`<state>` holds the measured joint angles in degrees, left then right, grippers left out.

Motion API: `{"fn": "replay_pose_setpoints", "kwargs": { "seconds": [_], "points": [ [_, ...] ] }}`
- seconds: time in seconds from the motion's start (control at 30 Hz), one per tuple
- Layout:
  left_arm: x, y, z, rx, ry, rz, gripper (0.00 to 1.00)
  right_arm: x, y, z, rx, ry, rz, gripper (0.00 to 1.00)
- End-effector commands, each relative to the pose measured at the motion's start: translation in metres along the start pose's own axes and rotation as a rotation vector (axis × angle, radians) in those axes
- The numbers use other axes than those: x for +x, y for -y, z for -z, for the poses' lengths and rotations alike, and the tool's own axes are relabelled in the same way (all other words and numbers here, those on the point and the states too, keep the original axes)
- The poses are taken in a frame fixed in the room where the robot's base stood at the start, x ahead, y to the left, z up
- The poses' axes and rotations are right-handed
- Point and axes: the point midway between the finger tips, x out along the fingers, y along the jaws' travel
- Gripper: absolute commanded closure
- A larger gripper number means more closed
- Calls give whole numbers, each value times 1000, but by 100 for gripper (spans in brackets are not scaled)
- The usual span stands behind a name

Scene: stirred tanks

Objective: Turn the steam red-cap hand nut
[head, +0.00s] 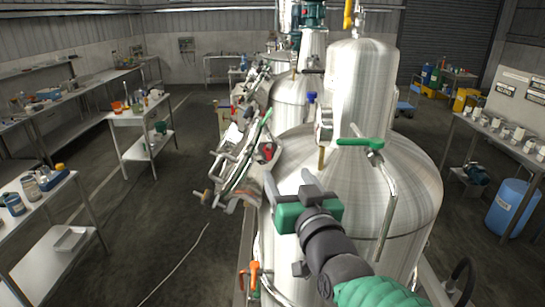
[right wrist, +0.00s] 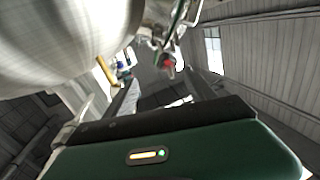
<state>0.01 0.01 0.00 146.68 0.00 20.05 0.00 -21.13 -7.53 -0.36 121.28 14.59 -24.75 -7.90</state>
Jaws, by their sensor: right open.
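The red-capped hand nut (head: 267,152) sits among the pipes and fittings on the left side of the near steel tank (head: 415,190) in the head view. In the right wrist view a small red cap (right wrist: 169,66) shows near the top middle, beyond the fingers. My right gripper (head: 296,182) is open and empty, in front of the near tank's wall. In the head view it is below and to the right of the red cap, apart from it. Its green body (right wrist: 100,155) fills the bottom of the right wrist view. My left gripper is not in view.
A green-handled valve (head: 360,142) and its bent pipe are on the tank's right side. Orange-handled valves (head: 254,268) stand low at the left. A blue-topped fitting (head: 311,98) rises behind the dome. Side benches (head: 140,118) stand left, with open floor between.

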Motion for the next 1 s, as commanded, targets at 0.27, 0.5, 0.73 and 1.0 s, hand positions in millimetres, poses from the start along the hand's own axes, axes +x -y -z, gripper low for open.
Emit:
{"fn": "replay_pose_setpoints", "kwargs": {
  "seconds": [0.27, 0.5, 0.73, 1.0],
  "points": [
    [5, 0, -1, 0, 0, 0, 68, -24, 0, 0, 0, -3, 0, 36],
    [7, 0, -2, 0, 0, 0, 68, -44, 0, 0, 1, -1, -1, 36],
    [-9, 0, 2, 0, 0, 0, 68, -53, 0, 4, 0, 3, -3, 36],
    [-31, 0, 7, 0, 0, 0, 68, -58, -2, 3, 0, 2, -7, 36]
  ]
}}
